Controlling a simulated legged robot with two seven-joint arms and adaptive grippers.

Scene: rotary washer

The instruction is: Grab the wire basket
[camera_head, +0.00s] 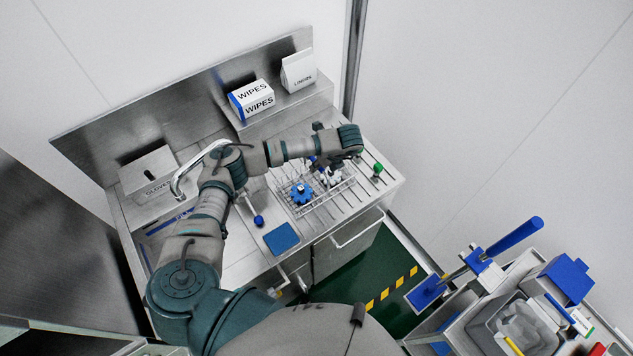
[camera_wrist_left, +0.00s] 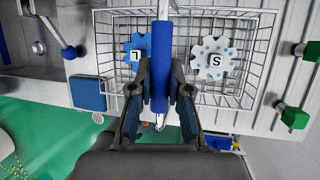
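The wire basket (camera_head: 330,193) sits on the ribbed steel counter. It holds a blue gear marked L (camera_head: 302,192) and a white gear marked S (camera_wrist_left: 213,60). In the left wrist view the wire basket (camera_wrist_left: 262,48) fills the upper middle, with a blue bar-shaped handle (camera_wrist_left: 160,50) across it. My left gripper (camera_wrist_left: 160,75) is over the basket, its two fingers close against both sides of the blue handle. In the head view my left gripper (camera_head: 318,160) is small and partly hidden by its wrist. My right gripper is not in view.
A blue pad (camera_head: 282,238) and a blue-ended lever (camera_head: 258,220) lie left of the basket. Green-knobbed fittings (camera_head: 377,169) stand to its right. Wipes (camera_head: 252,100) and liners (camera_head: 299,72) boxes stand behind. A loaded cart (camera_head: 470,318) is at lower right.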

